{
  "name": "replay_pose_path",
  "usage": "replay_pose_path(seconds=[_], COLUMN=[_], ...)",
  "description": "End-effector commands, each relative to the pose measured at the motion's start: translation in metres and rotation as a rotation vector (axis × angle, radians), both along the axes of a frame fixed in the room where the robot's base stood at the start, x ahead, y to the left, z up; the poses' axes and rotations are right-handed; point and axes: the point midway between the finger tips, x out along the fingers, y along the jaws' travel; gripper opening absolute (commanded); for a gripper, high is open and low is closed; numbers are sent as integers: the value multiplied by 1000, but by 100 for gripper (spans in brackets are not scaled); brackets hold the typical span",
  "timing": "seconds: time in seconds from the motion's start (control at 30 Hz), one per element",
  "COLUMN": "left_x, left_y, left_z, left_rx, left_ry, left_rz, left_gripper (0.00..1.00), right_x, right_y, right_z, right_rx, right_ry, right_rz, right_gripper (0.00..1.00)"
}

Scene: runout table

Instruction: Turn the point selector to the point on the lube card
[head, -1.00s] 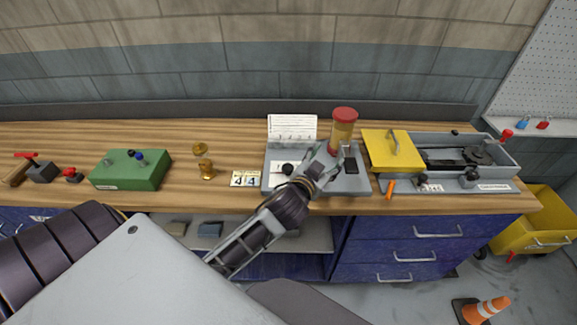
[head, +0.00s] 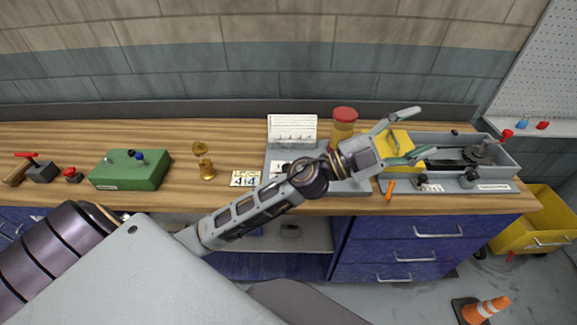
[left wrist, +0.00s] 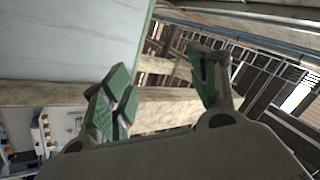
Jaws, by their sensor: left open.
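A white card with print (head: 292,128), which looks like the lube card, stands at the back of a grey lube station (head: 273,151). Its markings are too small to read. A dark knob (head: 287,167) on a white plate at the station's left may be the point selector; my left arm passes close and covers part of this area. My left gripper (head: 418,133) is open and empty, right of the station and above the yellow cover. Its spread fingers also show in the left wrist view (left wrist: 164,95), with no knob between them.
A red-capped yellow cylinder (head: 344,125) stands on the station, partly behind my arm. A grey tray unit (head: 505,152) with a yellow cover (head: 399,139) lies to the right. A green box (head: 130,172), brass pieces (head: 206,170) and number tags (head: 244,179) are to the left.

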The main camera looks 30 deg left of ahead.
Motion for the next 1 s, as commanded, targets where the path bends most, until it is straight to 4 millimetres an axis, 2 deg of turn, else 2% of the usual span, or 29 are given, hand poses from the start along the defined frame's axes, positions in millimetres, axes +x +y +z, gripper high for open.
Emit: replay_pose_path(seconds=[0.1,0.27,0.5,0.77,1.0], left_x=[-13,-31,-50,-58,-51], left_y=[-20,-42,-62,-60,-33], left_z=[-2,-14,-49,-99,-146], left_rx=[94,237,480,775,1066], left_ry=[-54,-105,-137,-114,-35], left_rz=[-93,-210,-361,-474,-519], left_gripper=[60,60,60,60,60], right_x=[0,0,0,0,0], right_y=[-3,-8,-11,-10,-4], right_z=[0,0,1,1,1], right_rx=[-3,-8,-11,-11,-4], right_ry=[0,0,0,0,0], right_rz=[2,2,3,3,2], right_gripper=[40,40,40,40,40])
